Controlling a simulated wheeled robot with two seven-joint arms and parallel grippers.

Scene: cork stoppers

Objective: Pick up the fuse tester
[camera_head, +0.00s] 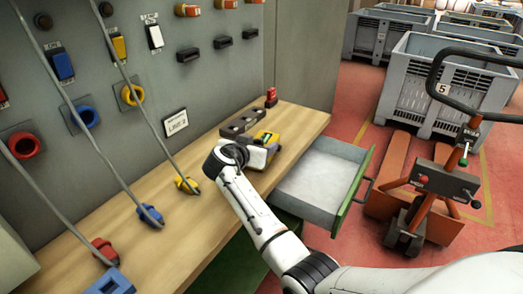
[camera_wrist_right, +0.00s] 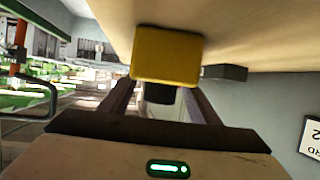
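The likely fuse tester, a yellow block with dark parts (camera_head: 266,137), lies on the wooden bench near its far right end. It also shows in the right wrist view as a yellow block (camera_wrist_right: 167,55) with a dark part under it. My right gripper (camera_wrist_right: 163,88) has its two fingers spread apart, with the block in line between their tips. I see no clear contact. In the head view my right wrist hides most of the right gripper and part of the tester. My left gripper is not in view.
A dark bar (camera_head: 242,123) and a small red item (camera_head: 271,97) lie beside the tester. An open drawer (camera_head: 318,179) juts out below the bench. The grey panel (camera_head: 190,85) with switches and sockets stands behind. Cables with coloured plugs (camera_head: 150,216) cross the bench left.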

